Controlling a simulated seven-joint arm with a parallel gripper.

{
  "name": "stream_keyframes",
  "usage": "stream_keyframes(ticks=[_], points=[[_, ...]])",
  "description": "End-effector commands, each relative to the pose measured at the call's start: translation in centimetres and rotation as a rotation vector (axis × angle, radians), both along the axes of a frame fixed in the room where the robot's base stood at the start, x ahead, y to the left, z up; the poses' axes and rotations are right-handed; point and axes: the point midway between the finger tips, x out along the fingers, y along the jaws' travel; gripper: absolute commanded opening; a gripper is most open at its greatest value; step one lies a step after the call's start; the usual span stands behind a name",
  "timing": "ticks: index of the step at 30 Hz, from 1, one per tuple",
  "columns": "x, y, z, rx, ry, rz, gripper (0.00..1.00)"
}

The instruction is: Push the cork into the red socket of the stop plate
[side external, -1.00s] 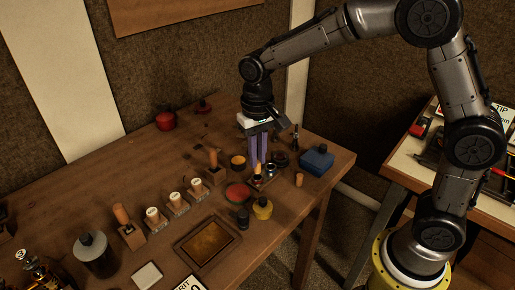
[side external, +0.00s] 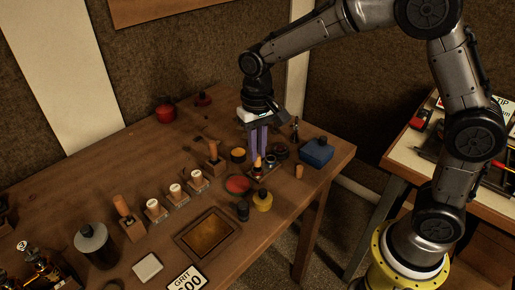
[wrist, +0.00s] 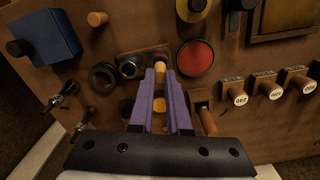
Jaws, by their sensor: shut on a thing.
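My gripper (side external: 258,152) points down over the stop plate (side external: 264,173), its purple fingers shut on a tan cork (side external: 257,163). The cork also shows between the fingertips (wrist: 161,72) in the wrist view, as a pale orange end (wrist: 160,65). The cork is upright at the plate's left part in the side view. The fingers hide part of the plate, and I cannot tell whether the cork's lower end is inside the red socket. A metal-ringed socket (wrist: 128,68) shows beside the fingers in the wrist view.
A yellow jar (side external: 262,200) and a red disc (side external: 237,184) stand close to the plate. A blue box (side external: 317,152) and a loose cork (side external: 299,171) are to its right. Dark round pieces (wrist: 103,75) lie beside it. Several handled stamps (side external: 176,194) stand in a row to the left.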

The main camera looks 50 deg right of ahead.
Motion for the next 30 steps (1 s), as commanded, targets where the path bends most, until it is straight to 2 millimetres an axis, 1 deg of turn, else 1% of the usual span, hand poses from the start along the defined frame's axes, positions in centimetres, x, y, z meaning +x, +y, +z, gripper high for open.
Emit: stream_keyframes(ticks=[16,30], points=[[0.0,0.0,0.0,0.000,0.000,0.000,0.00],[0.0,0.0,-1.0,0.000,0.000,0.000,0.00]])
